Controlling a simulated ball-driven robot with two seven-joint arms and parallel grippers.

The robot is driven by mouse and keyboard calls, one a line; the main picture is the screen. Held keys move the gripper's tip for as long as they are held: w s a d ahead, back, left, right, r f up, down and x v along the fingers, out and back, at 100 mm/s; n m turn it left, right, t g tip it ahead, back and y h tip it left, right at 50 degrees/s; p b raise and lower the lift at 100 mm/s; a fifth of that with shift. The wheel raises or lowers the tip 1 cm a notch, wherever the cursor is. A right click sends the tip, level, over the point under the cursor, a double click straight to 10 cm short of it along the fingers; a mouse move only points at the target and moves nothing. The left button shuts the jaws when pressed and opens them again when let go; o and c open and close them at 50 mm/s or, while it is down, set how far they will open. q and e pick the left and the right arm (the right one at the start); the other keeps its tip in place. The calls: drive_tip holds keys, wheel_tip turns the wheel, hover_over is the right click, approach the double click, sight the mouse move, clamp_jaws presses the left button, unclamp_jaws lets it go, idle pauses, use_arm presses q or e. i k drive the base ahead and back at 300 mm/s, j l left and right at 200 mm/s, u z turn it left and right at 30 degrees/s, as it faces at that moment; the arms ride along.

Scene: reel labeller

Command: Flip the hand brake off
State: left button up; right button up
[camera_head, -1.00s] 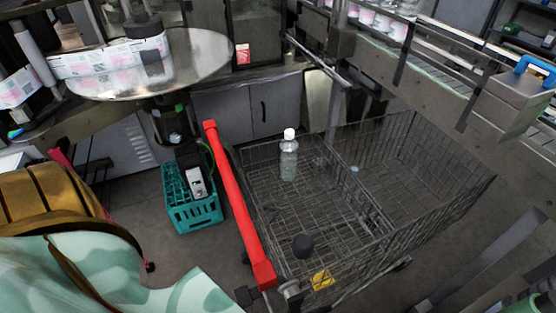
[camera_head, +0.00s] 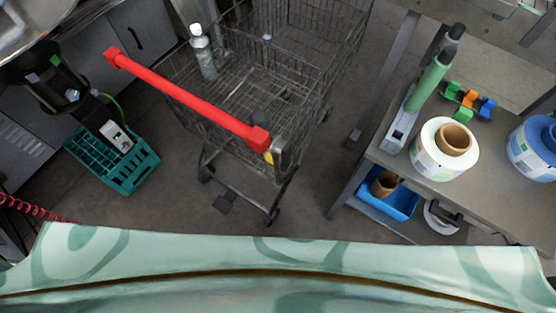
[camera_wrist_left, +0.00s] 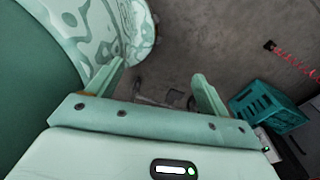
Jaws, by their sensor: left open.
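The wire cart (camera_head: 285,60) stands on the floor with its red handle bar (camera_head: 190,98) slanting across the head view. My left gripper (camera_wrist_left: 160,78) is open and empty in the left wrist view, above the floor beside my body. It is out of the head view, away from the handle. My right gripper is not in view.
A clear bottle (camera_head: 203,52) stands in the cart. A teal crate (camera_head: 112,160) is on the floor at left, also in the wrist view (camera_wrist_left: 270,105). A bench (camera_head: 470,205) at right holds label reels (camera_head: 432,165). Bare floor lies between cart and bench.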

sight(283, 148)
drive_tip(key=k+l, duration=0.1)
drive_tip(key=l, duration=0.35)
drive_tip(key=k+l+u, duration=0.15)
drive_tip(key=l, duration=0.25)
drive_tip(key=k+l, duration=0.1)
drive_tip(key=l, duration=0.35)
drive_tip(key=k+l+u, duration=0.1)
drive_tip(key=l, duration=0.3)
drive_tip(key=k+l, duration=0.2)
drive_tip(key=l, duration=0.25)
drive_tip(key=u, duration=0.05)
